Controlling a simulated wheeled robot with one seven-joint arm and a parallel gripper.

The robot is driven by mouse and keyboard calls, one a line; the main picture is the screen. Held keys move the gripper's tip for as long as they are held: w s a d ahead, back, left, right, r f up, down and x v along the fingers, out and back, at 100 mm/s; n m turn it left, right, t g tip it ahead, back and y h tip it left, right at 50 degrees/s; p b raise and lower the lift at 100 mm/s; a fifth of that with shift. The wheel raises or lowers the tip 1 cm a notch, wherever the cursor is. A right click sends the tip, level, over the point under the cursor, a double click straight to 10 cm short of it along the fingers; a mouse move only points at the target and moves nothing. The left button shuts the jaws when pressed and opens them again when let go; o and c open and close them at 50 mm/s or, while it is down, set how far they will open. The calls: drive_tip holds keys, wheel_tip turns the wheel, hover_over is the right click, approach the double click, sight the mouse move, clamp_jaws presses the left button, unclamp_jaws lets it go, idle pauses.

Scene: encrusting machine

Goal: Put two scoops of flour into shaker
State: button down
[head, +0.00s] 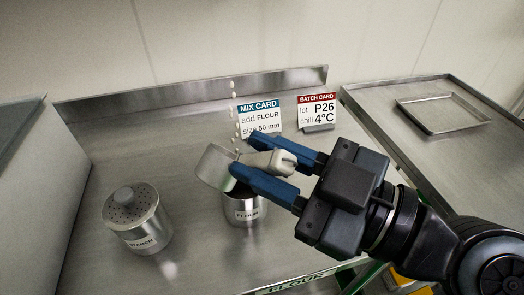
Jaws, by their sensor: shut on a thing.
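My gripper (246,154) has blue fingers shut on the pale handle of a metal scoop (213,166). The scoop head juts out left of the fingertips, tilted, above or at the rim of an open metal pot (246,212). A column of small white blobs (235,118) hangs above the scoop. A metal shaker (137,218) with a perforated, knobbed lid stands upright at left; its label seems to read STARCH.
A blue MIX CARD (260,115) and a red BATCH CARD (317,111) stand behind on the steel bench (110,165), before its raised back edge. A flat tray (446,112) lies on the right table. The bench between shaker and pot is clear.

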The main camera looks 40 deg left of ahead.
drive_tip(key=w+f+m+t+y+p, duration=0.1)
drive_tip(key=w+m+p, duration=0.1)
drive_tip(key=w+m, duration=0.2)
drive_tip(key=w+d+f+m+t+y+p, duration=0.1)
drive_tip(key=w+m, duration=0.4)
drive_tip(key=m, duration=0.6)
drive_tip(key=shift+d+f+t+p, duration=0.15)
drive_tip(key=shift+f+t+p, duration=0.15)
drive_tip(key=shift+t+p, duration=0.65)
idle(0.5)
drive_tip(key=shift+w, duration=0.15)
drive_tip(key=shift+g, duration=0.25)
idle(1.0)
